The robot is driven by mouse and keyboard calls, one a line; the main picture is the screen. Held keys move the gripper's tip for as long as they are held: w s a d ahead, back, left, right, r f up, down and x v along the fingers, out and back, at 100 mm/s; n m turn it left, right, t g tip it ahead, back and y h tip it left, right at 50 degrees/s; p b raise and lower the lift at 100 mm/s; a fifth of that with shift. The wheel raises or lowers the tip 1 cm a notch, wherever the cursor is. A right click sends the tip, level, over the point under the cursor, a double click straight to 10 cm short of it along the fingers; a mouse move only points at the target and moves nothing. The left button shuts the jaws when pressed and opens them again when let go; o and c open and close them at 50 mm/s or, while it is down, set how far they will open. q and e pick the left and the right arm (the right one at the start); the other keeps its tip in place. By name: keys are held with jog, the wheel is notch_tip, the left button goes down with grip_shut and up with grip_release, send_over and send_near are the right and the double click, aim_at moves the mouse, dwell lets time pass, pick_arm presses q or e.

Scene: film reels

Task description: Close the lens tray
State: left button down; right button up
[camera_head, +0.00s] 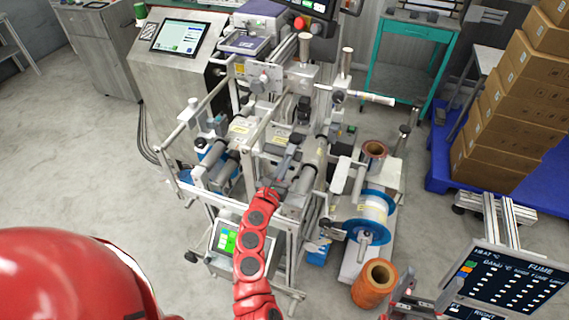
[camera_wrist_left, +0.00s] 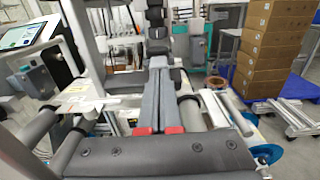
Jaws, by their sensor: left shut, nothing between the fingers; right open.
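I cannot pick out the lens tray with certainty. A purple-topped box (camera_head: 262,14) stands at the top of the machine, with a flat purple and white piece (camera_head: 245,43) sticking out in front of it; I cannot tell whether this is the tray. My left gripper (camera_head: 294,141) reaches over the middle of the machine, below and to the right of that piece and apart from it. It is shut and empty; its grey fingers (camera_wrist_left: 158,64) lie together in the left wrist view. My right gripper (camera_head: 408,297) shows only partly at the lower right, open.
The machine's rollers and bars (camera_head: 222,172) surround my left gripper. A blue-rimmed reel (camera_head: 372,208) and a copper-coloured roll (camera_head: 375,284) are to the right. A screen (camera_head: 515,280) stands lower right, and stacked cartons (camera_head: 510,110) behind. The floor at left is clear.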

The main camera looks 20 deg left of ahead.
aim_at(294, 144)
pick_arm(q)
jog(key=w+b, duration=0.1)
jog(key=w, duration=0.5)
jog(key=shift+w+d+f, duration=0.1)
jog(key=shift+w, duration=0.35)
jog(key=shift+r, duration=0.4)
